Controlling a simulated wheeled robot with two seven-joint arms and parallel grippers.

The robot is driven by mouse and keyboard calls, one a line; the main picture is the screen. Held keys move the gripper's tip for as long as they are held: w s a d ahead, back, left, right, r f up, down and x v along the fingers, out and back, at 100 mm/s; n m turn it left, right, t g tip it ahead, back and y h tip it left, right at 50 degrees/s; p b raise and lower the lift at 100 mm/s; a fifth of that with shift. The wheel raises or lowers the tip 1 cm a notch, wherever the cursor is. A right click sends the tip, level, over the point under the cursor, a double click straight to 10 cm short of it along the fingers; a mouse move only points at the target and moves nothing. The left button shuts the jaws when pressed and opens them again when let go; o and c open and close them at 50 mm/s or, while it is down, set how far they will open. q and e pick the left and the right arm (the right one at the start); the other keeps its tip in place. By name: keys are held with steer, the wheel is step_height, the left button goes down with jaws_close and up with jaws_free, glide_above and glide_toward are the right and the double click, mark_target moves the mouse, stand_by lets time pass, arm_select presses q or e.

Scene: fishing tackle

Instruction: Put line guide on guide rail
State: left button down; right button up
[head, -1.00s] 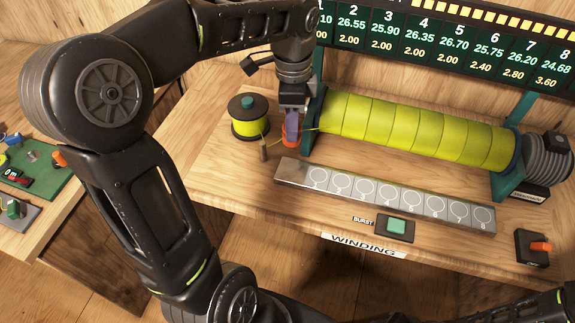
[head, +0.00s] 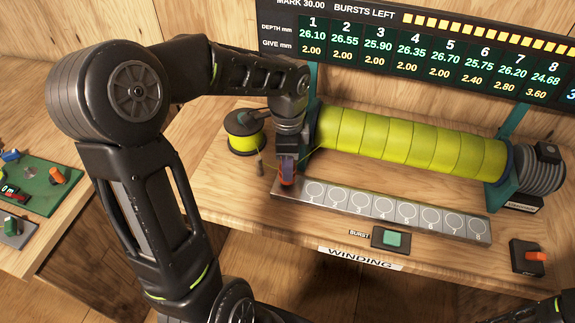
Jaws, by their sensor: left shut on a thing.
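The line guide (head: 287,178), a small orange piece with a purple upper part, is in my left gripper (head: 288,155). The gripper is shut on it and points down. The guide is at the left end of the guide rail (head: 480,231), a long grey metal bar with numbered circles. It appears left of the first visible circle. I cannot tell whether it touches the rail or is just above it. Yellow line runs near the guide from the spool side to the drum. My right gripper is not in view.
A yellow line spool (head: 243,142) stands left of the gripper, with a small post beside it. The large yellow drum (head: 410,143) lies behind the rail. A depth display (head: 430,52) stands behind.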

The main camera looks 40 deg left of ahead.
arm_select(q)
steer(key=shift+f, duration=0.6)
steer(key=shift+f, duration=0.1)
steer(key=shift+f, duration=0.15)
steer(key=c, duration=0.9)
jaws_free()
step_height(320, 180, up, 12)
steer(key=shift+r+b, duration=0.25)
steer(key=shift+b, duration=0.15)
